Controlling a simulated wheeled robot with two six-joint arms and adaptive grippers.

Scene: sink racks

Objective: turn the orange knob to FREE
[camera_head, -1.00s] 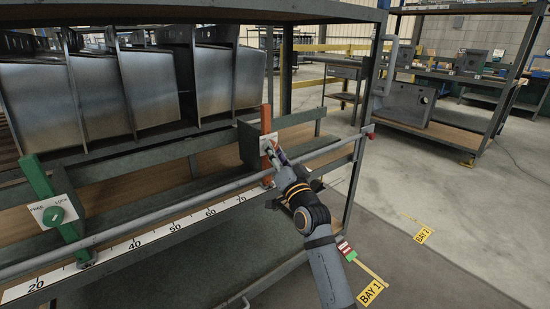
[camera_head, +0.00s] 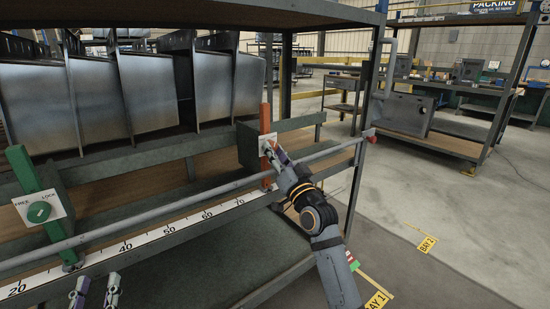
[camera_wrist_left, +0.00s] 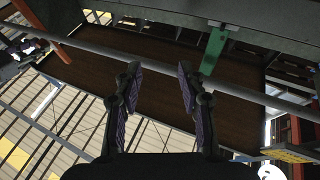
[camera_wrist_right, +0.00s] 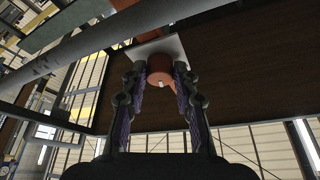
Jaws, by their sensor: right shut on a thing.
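The orange post (camera_head: 265,120) stands toward the right end of the rack, with a white plate on it that my right gripper mostly covers in the head view. In the right wrist view the orange knob (camera_wrist_right: 160,76) sits in front of the white plate (camera_wrist_right: 165,46). My right gripper (camera_wrist_right: 160,67) is shut on this knob, one finger on each side. The knob's pointer direction and the plate's lettering cannot be read. My left gripper (camera_head: 97,288) is open and empty, low in front of the rack; its spread fingers show in the left wrist view (camera_wrist_left: 160,70).
A green post (camera_head: 28,172) at the left carries a green knob (camera_head: 39,212) on a plate marked FREE and LOCK. A grey rail (camera_head: 215,190) runs along the front above a numbered scale strip (camera_head: 145,242). Metal panels (camera_head: 100,95) stand behind. Open floor lies right.

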